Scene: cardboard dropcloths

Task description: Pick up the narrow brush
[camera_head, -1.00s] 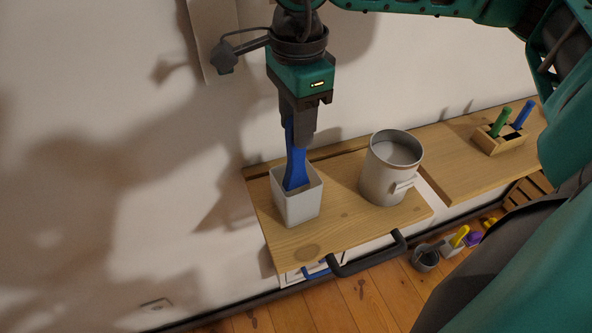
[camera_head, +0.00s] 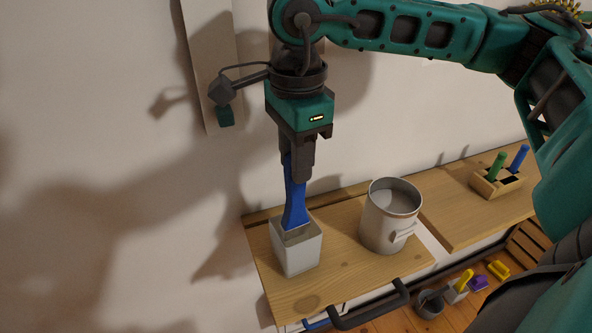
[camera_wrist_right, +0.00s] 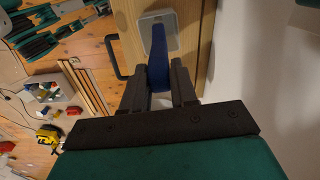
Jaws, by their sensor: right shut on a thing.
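The narrow brush (camera_head: 294,205) has a blue handle and stands nearly upright over a small white square cup (camera_head: 297,256). Its lower end is at the cup's opening, and how much is still inside is hard to tell. My right gripper (camera_head: 299,178) points down and is shut on the top of the handle. In the right wrist view, the blue handle (camera_wrist_right: 158,62) runs between the fingers (camera_wrist_right: 160,100) toward the white cup (camera_wrist_right: 148,24). My left gripper is not in view.
A metal can (camera_head: 389,226) stands right of the cup on the wooden shelf (camera_head: 345,262). A wooden holder (camera_head: 497,188) with green and blue handles is further right. A dark bar handle (camera_head: 368,310) juts from the front. Several small items lie on the floor.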

